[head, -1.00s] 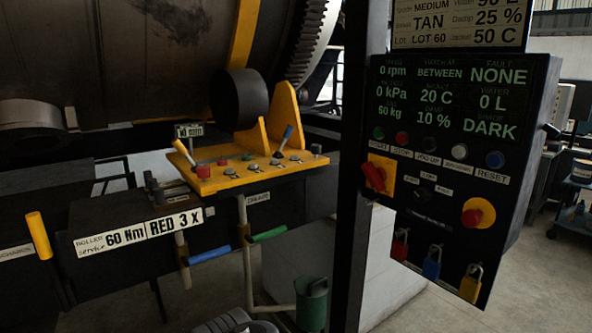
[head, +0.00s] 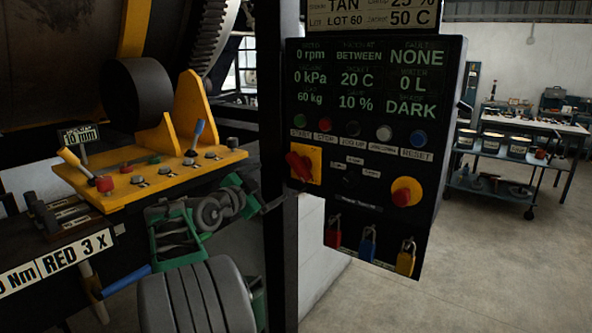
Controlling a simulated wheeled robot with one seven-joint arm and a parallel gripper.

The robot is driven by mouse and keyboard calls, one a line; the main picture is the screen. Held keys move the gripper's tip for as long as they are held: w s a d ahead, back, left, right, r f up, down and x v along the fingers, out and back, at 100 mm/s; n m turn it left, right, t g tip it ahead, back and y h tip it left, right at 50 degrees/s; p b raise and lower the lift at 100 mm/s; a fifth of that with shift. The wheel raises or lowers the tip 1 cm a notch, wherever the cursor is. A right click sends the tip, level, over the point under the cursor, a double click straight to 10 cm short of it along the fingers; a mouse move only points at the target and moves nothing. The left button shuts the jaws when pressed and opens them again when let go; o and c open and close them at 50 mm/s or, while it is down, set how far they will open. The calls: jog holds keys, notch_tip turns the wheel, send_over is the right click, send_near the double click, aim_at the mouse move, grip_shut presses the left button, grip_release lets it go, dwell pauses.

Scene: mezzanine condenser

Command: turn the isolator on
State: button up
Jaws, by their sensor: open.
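The isolator is most likely the red rotary handle (head: 299,166) on a yellow plate, at the left of the black control panel (head: 348,215) in the head view. Its handle sits at a slant. My grey and green arm rises from the bottom, left of the panel. My gripper (head: 262,202) is at its upper end, open and empty, left of the panel post and slightly below the handle, apart from it. Its fingertips are small and dark against the background, so their exact shape is hard to see.
A dark post (head: 279,120) stands between my gripper and the panel. A red emergency button (head: 402,196) and red, blue and yellow padlocks are on the panel. A yellow control shelf (head: 150,178) with levers is at left. Open floor (head: 440,260) lies to the right.

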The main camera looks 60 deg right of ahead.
aim_at(295, 169)
jog(key=shift+o, duration=0.4)
jog(key=s+d+r+m+g, duration=0.1)
jog(key=s+d+r+m+g+h, duration=0.1)
jog(key=s+d, duration=0.1)
jog(key=shift+s, duration=0.2)
jog(key=d+p, duration=0.1)
jog(key=d, duration=0.1)
jog(key=d+p, duration=0.1)
jog(key=d, duration=0.1)
jog(key=s+d, duration=0.1)
jog(key=d, duration=0.1)
jog(key=shift+p, duration=0.4)
jog(key=shift+d, duration=0.45)
jog(key=shift+c, duration=0.4)
jog(key=c, duration=1)
jog(key=shift+f, duration=0.1)
